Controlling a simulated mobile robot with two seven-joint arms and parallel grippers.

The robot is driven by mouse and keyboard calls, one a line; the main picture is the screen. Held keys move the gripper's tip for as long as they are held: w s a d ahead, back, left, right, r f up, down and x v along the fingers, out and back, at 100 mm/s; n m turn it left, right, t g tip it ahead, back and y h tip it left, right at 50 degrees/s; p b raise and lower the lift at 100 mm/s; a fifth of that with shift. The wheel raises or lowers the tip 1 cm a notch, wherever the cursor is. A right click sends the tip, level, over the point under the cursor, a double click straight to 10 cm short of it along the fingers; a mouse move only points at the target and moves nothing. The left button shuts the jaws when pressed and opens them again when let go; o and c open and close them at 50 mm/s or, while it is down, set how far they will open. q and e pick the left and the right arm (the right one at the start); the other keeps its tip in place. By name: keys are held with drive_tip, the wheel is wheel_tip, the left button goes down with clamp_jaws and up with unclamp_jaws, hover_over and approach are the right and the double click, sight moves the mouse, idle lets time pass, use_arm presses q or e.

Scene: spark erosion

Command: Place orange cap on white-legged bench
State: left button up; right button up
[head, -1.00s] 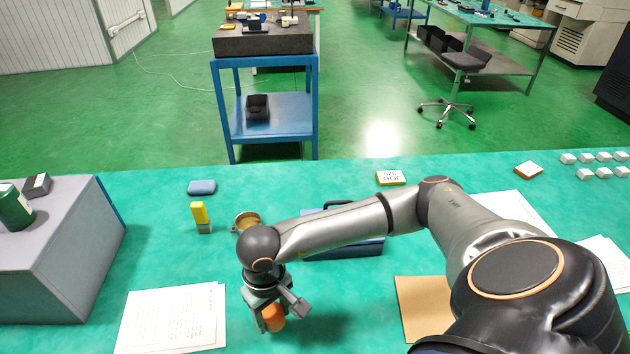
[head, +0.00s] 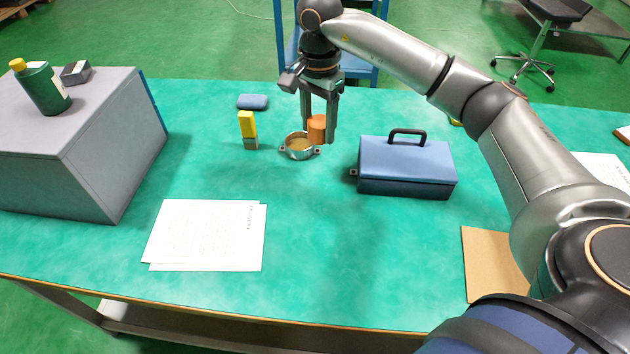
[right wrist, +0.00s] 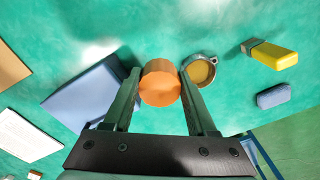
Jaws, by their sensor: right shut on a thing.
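The orange cap (head: 316,126) is held between the fingers of my right gripper (head: 320,134), above the green-topped bench (head: 330,240). In the head view the cap appears just right of a small metal ring-shaped part (head: 299,147) with a yellowish inside. In the right wrist view the two fingers stand on either side of the cap (right wrist: 161,86). The gap between cap and bench top is hard to judge. The legs of this bench are not clearly visible. My left gripper is not in view.
A blue toolbox (head: 406,168) stands right of the gripper. A grey box (head: 75,140) with a green bottle (head: 42,90) fills the left. Papers (head: 205,236) lie in front; the middle front is clear.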

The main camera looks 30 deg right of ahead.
drive_tip(key=s+a+f, duration=0.2)
drive_tip(key=s+a, duration=0.1)
hover_over(303, 209)
wheel_tip(303, 209, down, 6)
drive_tip(key=shift+w+d+r, duration=0.15)
drive_tip(key=shift+r, duration=0.05)
drive_tip(key=shift+f, duration=1.9)
drive_tip(key=o, duration=1.3)
drive_tip(key=shift+o, duration=0.2)
drive_tip(key=shift+r, duration=0.1)
wheel_tip(303, 209, up, 12)
drive_tip(key=shift+p, duration=0.45)
